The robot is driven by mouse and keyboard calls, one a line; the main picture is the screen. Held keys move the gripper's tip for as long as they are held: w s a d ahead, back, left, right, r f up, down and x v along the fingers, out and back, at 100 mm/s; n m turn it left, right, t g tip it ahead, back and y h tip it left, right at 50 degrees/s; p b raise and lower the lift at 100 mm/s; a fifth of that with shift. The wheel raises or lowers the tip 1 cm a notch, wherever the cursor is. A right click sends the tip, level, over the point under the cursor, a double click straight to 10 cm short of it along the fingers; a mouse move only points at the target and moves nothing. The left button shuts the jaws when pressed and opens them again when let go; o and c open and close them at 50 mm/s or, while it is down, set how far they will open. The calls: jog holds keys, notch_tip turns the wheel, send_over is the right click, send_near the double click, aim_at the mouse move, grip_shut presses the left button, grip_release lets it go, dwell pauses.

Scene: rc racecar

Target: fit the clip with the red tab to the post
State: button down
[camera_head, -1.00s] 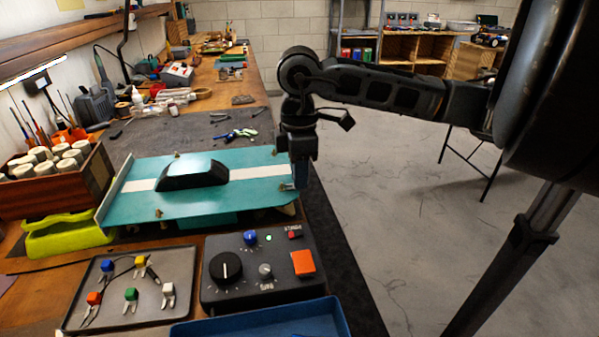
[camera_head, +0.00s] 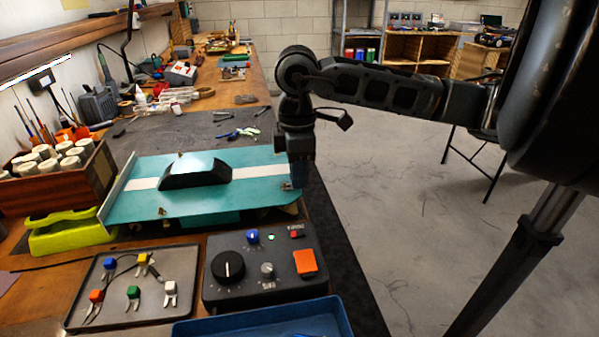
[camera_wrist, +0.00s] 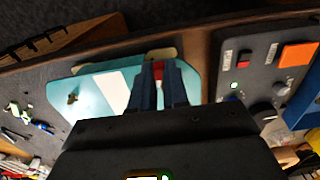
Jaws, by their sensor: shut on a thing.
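My gripper (camera_head: 296,183) is at the right end of the teal car body shell (camera_head: 250,190), by its near right corner. In the wrist view my gripper (camera_wrist: 158,82) is shut on the clip with the red tab (camera_wrist: 157,69); its red shows between the blue fingertips. The fingertips are over the edge of the teal shell (camera_wrist: 118,83) with its white stripe. The post under the fingers is hidden, so I cannot tell whether the clip touches it. Another post (camera_head: 161,211) stands at the shell's near left, and one shows in the wrist view (camera_wrist: 73,98).
A dark tray (camera_head: 185,262) holds several clips with coloured tabs. A control box (camera_head: 245,284) with knobs and an orange button is close in front of the shell. A blue tray (camera_head: 260,325) is at the front. Pliers (camera_head: 236,134) lie on the mat behind.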

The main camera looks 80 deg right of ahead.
jog(key=shift+w+a, duration=0.2)
jog(key=shift+w, duration=0.25)
dwell(0.3)
jog(key=c, duration=1.1)
grip_release()
jog(key=shift+o, duration=0.2)
jog(key=shift+r+p, duration=0.4)
jog(key=shift+r, duration=3.5)
